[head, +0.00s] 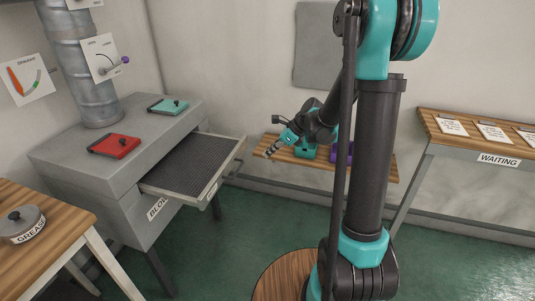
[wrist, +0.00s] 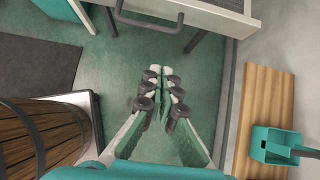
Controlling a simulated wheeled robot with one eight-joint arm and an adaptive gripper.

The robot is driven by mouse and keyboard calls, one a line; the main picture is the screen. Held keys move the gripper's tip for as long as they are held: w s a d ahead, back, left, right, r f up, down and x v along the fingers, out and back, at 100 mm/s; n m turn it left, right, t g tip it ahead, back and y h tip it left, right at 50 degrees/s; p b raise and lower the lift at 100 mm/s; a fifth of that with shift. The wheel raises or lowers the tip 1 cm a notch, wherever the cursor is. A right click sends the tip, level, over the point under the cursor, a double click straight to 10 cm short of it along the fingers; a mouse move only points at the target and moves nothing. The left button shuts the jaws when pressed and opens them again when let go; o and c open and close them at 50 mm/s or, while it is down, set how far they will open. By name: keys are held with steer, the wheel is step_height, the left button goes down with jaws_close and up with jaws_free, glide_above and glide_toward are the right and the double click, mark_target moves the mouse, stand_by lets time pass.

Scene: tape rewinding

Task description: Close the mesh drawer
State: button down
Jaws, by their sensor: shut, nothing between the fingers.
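The mesh drawer (head: 190,165) is pulled out from the grey cabinet (head: 75,155), showing its dark mesh bottom and pale rim. Its pale front (wrist: 225,18) with a dark bar handle (wrist: 150,21) shows at the top of the wrist view. My gripper (head: 270,152) is in the air to the right of the drawer front in the head view, apart from it. In the wrist view my gripper (wrist: 160,72) has its fingers together and empty, below the handle in the picture and not touching it.
A red box (head: 115,146) and a teal box (head: 168,106) sit on the cabinet top. A wooden shelf (head: 385,172) is on the wall behind my arm. A wooden table with a grease tin (head: 22,224) stands at left. A barrel (wrist: 40,135) shows in the wrist view.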

mark_target(189, 153)
steer(key=a+r+x, duration=0.1)
steer(key=a+x, duration=0.1)
steer(key=x, duration=0.9)
steer(key=shift+w+r, duration=0.25)
steer(key=shift+w, duration=0.05)
steer(key=w+a, duration=0.3)
steer(key=a, duration=0.5)
steer(key=w+a, duration=0.3)
steer(key=a, duration=0.5)
steer(key=w+a, duration=0.3)
steer(key=a, duration=0.5)
steer(key=shift+a, duration=0.4)
